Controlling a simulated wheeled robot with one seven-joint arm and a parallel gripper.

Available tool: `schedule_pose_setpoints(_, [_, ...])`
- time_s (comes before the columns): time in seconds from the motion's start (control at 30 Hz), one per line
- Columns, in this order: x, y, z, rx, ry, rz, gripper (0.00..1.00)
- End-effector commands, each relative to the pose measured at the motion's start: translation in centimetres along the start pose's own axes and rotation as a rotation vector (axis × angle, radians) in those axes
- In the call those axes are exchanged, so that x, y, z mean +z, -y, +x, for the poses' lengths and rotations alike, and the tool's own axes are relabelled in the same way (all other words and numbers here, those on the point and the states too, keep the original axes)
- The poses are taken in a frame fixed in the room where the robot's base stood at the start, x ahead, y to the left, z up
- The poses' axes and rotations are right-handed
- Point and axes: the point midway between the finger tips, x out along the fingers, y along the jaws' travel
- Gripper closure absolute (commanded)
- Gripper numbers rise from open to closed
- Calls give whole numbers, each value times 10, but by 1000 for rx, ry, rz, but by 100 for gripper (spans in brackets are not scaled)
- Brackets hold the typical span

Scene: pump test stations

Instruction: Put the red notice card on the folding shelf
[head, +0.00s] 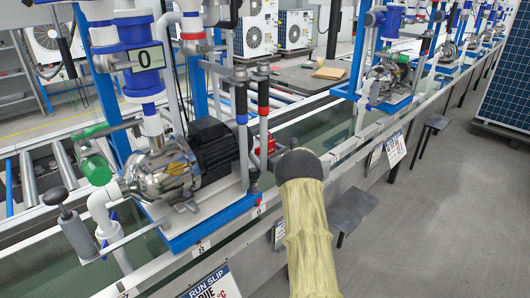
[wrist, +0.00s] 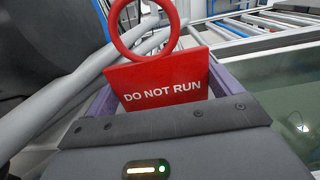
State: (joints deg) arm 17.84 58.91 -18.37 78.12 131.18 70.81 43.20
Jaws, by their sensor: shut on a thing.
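The red notice card (wrist: 165,80), lettered "DO NOT RUN", shows in the wrist view with a red ring (wrist: 178,20) at its top. My gripper (wrist: 160,88) is shut on it, with a purple finger at each side. Grey pipe shows behind the ring; I cannot tell if the ring is around anything. In the head view my arm reaches to beside the nearest pump (head: 165,168), and its dark end hides the fingers. A dark folding shelf (head: 352,211) sticks out level from the bench side, right of my arm.
Similar shelves (head: 437,122) stand farther along the bench. White slips (head: 395,148) hang on the bench side, one "RUN SLIP" (head: 212,286) near the front. Pipes and a black motor (head: 213,145) crowd the left. The grey floor (head: 440,220) at right is clear.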

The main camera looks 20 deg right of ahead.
Motion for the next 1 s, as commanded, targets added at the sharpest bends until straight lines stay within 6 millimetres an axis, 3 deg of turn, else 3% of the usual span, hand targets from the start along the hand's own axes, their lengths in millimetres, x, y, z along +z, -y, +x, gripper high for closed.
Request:
schedule_pose_setpoints(0.07, [0,0,0,-1,0,0,0])
schedule_pose_setpoints(0.47, [2,2,-7,-4,-1,0,0])
schedule_pose_setpoints(0.67, [2,2,-37,-5,-1,3,0])
schedule_pose_setpoints(1.0, [1,2,-103,-5,-1,2,0])
